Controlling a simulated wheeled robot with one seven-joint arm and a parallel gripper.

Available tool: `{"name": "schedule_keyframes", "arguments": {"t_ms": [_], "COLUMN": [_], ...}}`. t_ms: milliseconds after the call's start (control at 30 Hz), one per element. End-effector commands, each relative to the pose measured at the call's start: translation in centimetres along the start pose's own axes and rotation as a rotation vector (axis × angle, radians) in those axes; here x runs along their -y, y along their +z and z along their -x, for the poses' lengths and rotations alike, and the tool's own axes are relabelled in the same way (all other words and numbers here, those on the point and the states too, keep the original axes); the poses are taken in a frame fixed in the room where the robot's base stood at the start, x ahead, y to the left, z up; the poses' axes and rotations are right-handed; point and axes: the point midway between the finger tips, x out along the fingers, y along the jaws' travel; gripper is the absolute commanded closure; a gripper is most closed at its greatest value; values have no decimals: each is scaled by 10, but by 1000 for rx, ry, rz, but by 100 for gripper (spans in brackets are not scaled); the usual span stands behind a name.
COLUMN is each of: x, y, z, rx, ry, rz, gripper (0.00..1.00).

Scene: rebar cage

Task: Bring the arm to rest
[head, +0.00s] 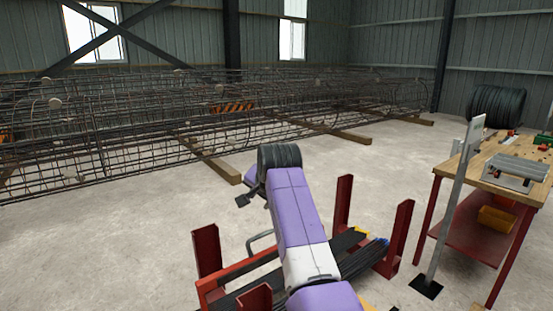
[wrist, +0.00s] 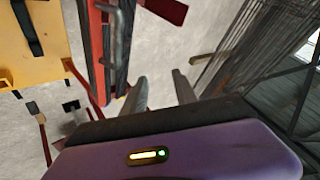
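My arm (head: 292,208) stretches forward over the red rack in the head view, its purple links in line. My gripper (wrist: 159,76) shows in the wrist view as two grey fingers standing apart. Only pale floor shows between the fingers, and nothing is held. The gripper appears clear of the rack and of the rebar cage (head: 130,130). The cage also shows at the right of the wrist view (wrist: 268,45).
A red rack (head: 207,250) with upright posts holds dark bars close below my arm. A workbench (head: 463,163) with tools stands at right, behind a grey post (head: 452,200) on a black foot. Timber beams (head: 215,165) lie under the cage. Open floor lies left of the rack.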

Motion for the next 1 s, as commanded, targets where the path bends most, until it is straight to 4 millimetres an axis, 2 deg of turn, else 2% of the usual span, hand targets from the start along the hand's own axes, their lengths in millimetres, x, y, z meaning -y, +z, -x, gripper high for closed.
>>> {"name": "schedule_keyframes", "arguments": {"t_ms": [33, 200, 333, 467, 667, 767, 1000], "x": [-11, -48, -85, -124, -186, -215, -281], "y": [0, 1, 9, 26, 60, 80, 133], "z": [-9, -27, -32, -28, -7, 10, 65], "rx": [-40, -196, -311, -412, -545, -605, -720], "ry": [-25, -112, -157, -188, -213, -219, -223], "rz": [27, 141, 225, 306, 415, 465, 567], "gripper": [66, 66, 66, 66, 66, 66, 66]}}
